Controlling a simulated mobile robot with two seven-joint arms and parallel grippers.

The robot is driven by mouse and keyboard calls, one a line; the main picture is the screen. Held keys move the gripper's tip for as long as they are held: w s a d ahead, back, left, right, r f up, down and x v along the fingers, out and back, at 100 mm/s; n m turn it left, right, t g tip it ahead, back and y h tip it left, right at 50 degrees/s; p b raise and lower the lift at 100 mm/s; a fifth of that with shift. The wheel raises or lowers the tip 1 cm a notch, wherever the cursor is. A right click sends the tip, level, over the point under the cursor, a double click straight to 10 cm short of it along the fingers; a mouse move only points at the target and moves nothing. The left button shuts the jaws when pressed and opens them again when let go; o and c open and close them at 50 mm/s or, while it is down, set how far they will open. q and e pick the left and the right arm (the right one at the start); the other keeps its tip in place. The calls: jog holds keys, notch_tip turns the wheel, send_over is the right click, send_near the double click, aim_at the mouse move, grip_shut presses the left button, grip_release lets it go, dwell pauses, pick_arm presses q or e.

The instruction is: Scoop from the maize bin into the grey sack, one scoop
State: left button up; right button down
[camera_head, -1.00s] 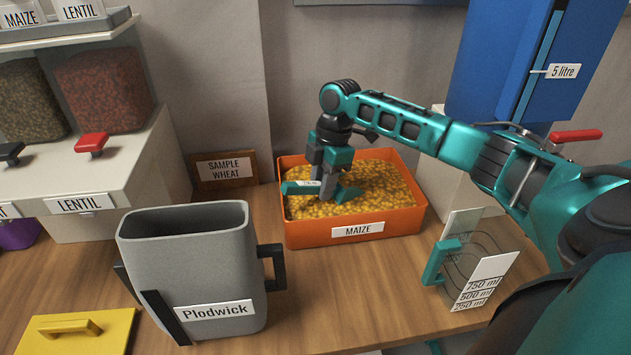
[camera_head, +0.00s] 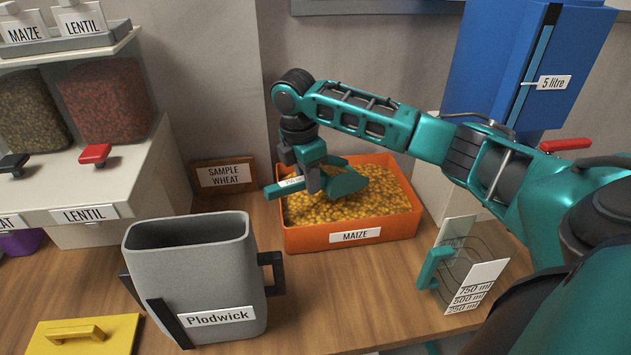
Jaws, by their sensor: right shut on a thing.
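The orange maize bin (camera_head: 310,239), labelled MAIZE, stands on the wooden table and holds yellow kernels. My right gripper (camera_head: 312,182) is shut on a teal scoop (camera_head: 347,183) above the left part of the bin. The scoop's bowl points right over the kernels, and its handle sticks out past the bin's left rim. I cannot tell what the bowl holds. The grey sack (camera_head: 215,270), labelled Plodwick, stands upright and open at the front left, with dark handles at its sides. My left gripper is not in view.
A clear measuring jug (camera_head: 465,270) with a teal handle stands right of the bin. A yellow lid-like piece (camera_head: 85,336) lies at the front left. A SAMPLE WHEAT sign (camera_head: 224,176) leans at the wall.

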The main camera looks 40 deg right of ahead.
jog(key=shift+h, duration=0.8)
jog(key=shift+w+a+r, duration=0.15)
jog(key=shift+a+r, duration=0.95)
jog(key=shift+r, duration=0.1)
jog(key=shift+w+a+r, duration=0.15)
jog(key=shift+a+r, duration=0.95)
jog(key=shift+r, duration=0.05)
